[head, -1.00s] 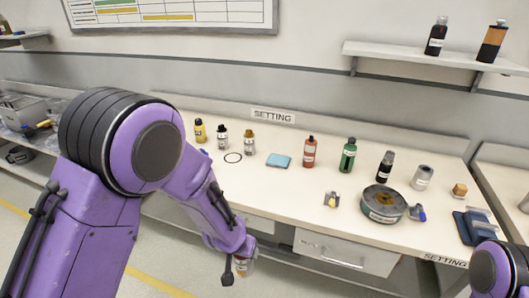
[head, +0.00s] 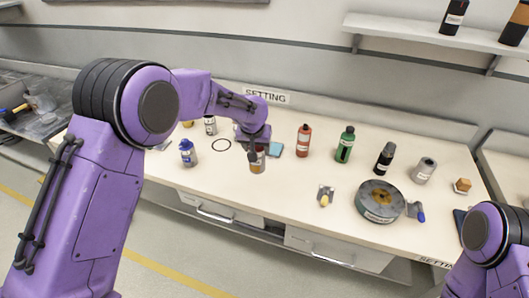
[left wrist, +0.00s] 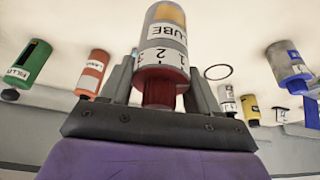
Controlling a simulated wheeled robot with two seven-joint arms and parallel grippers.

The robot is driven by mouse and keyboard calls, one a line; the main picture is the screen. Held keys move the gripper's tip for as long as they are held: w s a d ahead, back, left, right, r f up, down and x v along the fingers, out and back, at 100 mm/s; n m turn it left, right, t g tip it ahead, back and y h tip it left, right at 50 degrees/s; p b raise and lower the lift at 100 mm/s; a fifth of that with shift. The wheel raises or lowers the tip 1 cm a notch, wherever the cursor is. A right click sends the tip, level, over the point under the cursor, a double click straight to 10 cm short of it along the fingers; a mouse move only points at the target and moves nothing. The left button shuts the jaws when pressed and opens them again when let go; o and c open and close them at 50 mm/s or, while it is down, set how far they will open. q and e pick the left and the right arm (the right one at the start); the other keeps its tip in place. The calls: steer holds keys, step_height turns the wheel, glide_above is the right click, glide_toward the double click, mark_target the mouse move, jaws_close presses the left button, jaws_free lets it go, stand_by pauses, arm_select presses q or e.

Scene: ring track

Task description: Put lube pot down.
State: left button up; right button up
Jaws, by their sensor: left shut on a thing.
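The lube pot (head: 258,160) is a small bottle with a white label reading LUBE. My left gripper (head: 256,147) is shut on it over the bench (head: 285,205). The left wrist view shows the pot (left wrist: 165,45) between the two fingers of the gripper (left wrist: 160,80), its red part towards the palm. I cannot tell whether its base touches the bench top. A thin black ring (head: 222,145) lies left of the pot, and a light blue pad (head: 275,150) lies just behind it, partly hidden. My right gripper is out of view.
A blue-capped bottle (head: 188,153) stands at left. Red (head: 303,140), green (head: 345,145) and black (head: 385,158) bottles stand to the right. A round grey tin (head: 380,203) and a small yellow-tipped item (head: 325,196) sit nearer the front right. Bench in front of the pot is clear.

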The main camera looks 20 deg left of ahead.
arm_select(q)
steer(key=w+f, duration=0.1)
steer(key=f, duration=0.1)
steer(key=w+d+f+p, duration=0.1)
steer(key=f, duration=0.2)
steer(key=w+f, duration=0.1)
steer(key=f, duration=0.1)
steer(key=shift+d+f, duration=0.15)
steer(key=shift+d, duration=0.25)
steer(key=shift+s+f, duration=0.1)
steer(key=shift+f, duration=0.1)
steer(key=o, duration=1.2)
steer(key=b+v, duration=0.1)
steer(key=v, duration=1)
steer(key=shift+r+b, duration=0.15)
steer(key=shift+b, duration=0.15)
steer(key=shift+s+r, duration=0.2)
steer(key=shift+r, duration=0.3)
